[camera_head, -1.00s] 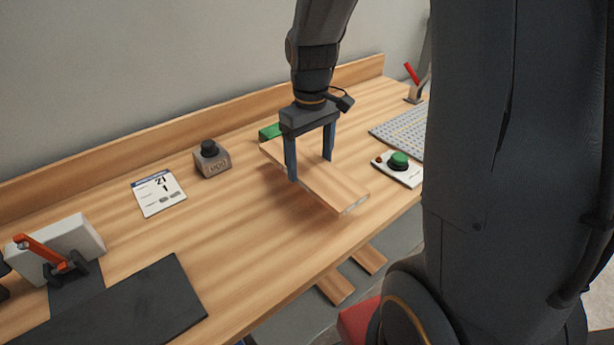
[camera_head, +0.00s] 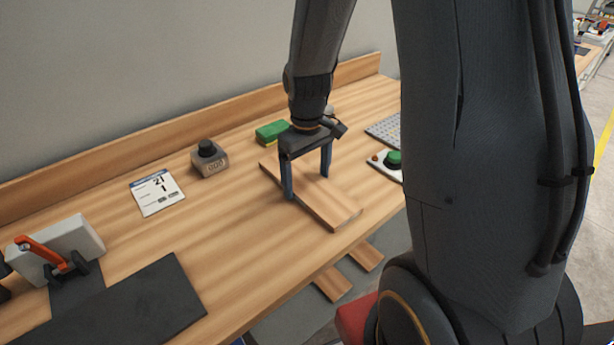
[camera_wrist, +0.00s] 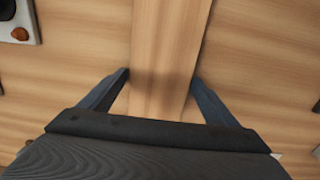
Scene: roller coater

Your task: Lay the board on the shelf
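The board (camera_head: 335,208) is a flat, light wooden plank lying low over the wooden bench top, its near end toward the front edge. Whether it touches the bench is hard to tell. My gripper (camera_head: 306,183) points down with one blue finger at each long side of the board, and it looks shut on it. In the wrist view the board (camera_wrist: 168,40) runs between the fingertips (camera_wrist: 160,74), with little or no gap at either side. A grey surface (camera_head: 290,325) below the bench front may be the shelf; most of it is hidden.
Two wooden strips (camera_head: 332,284) show below the bench front. A green sponge (camera_head: 272,131), a dark-knobbed box (camera_head: 211,163) and a calendar card (camera_head: 157,192) lie behind and left. A green button panel (camera_head: 385,166) is close on the right. A black mat (camera_head: 150,310) lies front left.

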